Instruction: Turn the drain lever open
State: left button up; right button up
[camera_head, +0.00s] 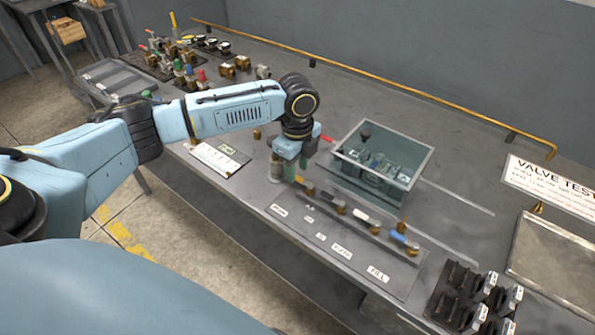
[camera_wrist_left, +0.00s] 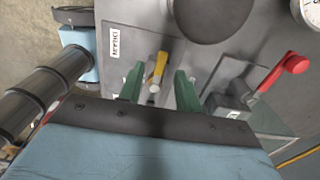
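The drain lever has a yellow handle (camera_wrist_left: 160,66) and sits beside a white label reading DRAIN (camera_wrist_left: 115,40) in the left wrist view. In the head view its yellow handle (camera_head: 304,187) is at the left end of a row of levers. My left gripper (camera_wrist_left: 158,82) is open, with one green finger on each side of the yellow handle and a visible gap to both. In the head view my left gripper (camera_head: 284,172) hangs over that end of the row and partly hides the valve. My right gripper is not in view.
Black, white (camera_head: 366,217) and blue (camera_head: 402,239) levers continue the row to the right. A clear-walled tank (camera_head: 415,165) stands behind it. A red-handled lever (camera_wrist_left: 286,70) is close to my left gripper. Several valves and fittings (camera_head: 190,75) stand at the back left.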

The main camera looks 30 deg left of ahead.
pick_arm(q)
jog(key=shift+f, duration=0.9)
jog(key=shift+c, duration=0.2)
grip_shut()
jog(key=shift+r, duration=0.1)
